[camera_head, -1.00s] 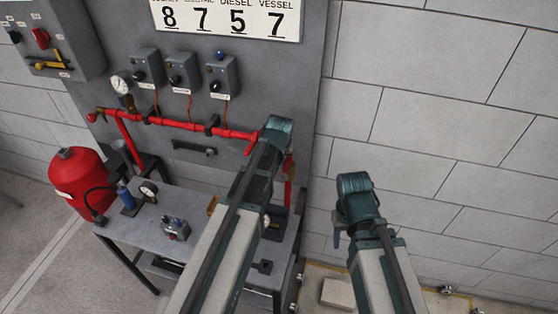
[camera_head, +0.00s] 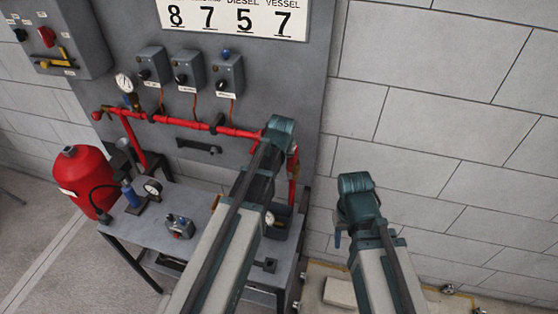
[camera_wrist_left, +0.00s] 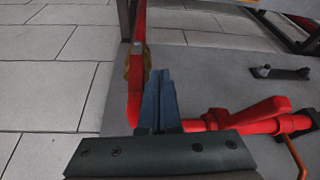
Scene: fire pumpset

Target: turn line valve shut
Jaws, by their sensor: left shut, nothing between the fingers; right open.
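The red pipe (camera_head: 180,122) runs along the grey panel, with a red lever-shaped part (camera_head: 254,146) near its right end. In the left wrist view, a red lever (camera_wrist_left: 262,109) lies along the red pipe (camera_wrist_left: 295,124). A brass-coloured fitting (camera_wrist_left: 135,66) sits on the pipe's other run. My left gripper (camera_wrist_left: 160,88) is shut and empty, its blue fingers just beside that run; I cannot tell whether they touch it. In the head view my left arm hides this gripper and part of the pipe. My right gripper (camera_head: 338,238) is open, apart from the pipe, partly hidden by its wrist.
A grey table (camera_head: 205,205) under the pipe holds a gauge (camera_head: 153,187) and small fittings. A red tank (camera_head: 83,180) stands at its left. Switch boxes (camera_head: 188,70) and a number sign (camera_head: 235,15) are on the panel. The block wall (camera_head: 440,120) at right is bare.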

